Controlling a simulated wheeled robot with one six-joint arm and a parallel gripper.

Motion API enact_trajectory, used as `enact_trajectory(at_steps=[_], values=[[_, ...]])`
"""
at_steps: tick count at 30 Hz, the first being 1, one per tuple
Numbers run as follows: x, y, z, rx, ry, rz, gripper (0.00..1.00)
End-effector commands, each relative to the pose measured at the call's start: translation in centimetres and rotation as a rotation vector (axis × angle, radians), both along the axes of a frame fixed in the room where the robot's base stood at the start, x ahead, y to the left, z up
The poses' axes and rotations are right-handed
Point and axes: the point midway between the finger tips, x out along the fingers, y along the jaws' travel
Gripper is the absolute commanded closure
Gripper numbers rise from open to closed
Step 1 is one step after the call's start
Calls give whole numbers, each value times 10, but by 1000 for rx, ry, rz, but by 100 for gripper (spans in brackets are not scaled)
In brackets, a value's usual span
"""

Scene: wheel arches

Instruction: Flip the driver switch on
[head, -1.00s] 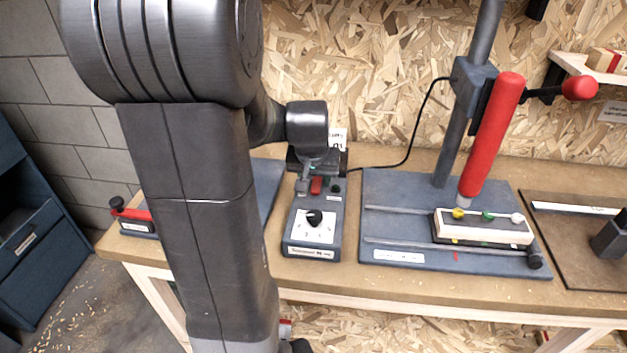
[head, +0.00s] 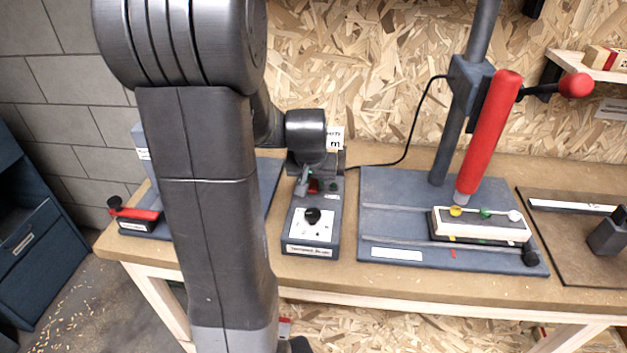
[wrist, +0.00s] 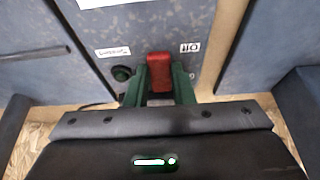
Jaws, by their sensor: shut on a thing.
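The driver (head: 295,226) is a grey box on the bench with a black dial on a white plate on its sloped front. Its red switch (head: 313,186) is at the rear of the box, partly hidden by my gripper (head: 304,186). In the wrist view the red switch (wrist: 159,66) stands between the green fingertips of my gripper (wrist: 159,78), which are shut on it. A dark green round button (wrist: 122,73) is beside the switch. A small on/off mark (wrist: 190,47) is on the other side. I cannot tell which way the switch is set.
A drill-press-like stand (head: 380,228) with a red handle (head: 489,135) is right of the driver. A cream block (head: 481,232) with coloured knobs lies on its base. A red-handled clamp (head: 135,215) is at the bench's left end. My arm hides part of the bench.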

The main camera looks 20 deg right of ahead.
Motion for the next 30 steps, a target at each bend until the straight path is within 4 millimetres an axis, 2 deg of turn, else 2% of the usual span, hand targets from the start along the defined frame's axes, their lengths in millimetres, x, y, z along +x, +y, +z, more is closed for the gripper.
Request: enact_trajectory(at_steps=[6, 15, 29, 30], values=[[3, -2, 8, 54, 90, -1, 100], [8, -6, 7, 147, 238, -1, 100], [9, -6, 4, 168, 274, 0, 100], [9, -6, 4, 168, 274, 0, 74]])
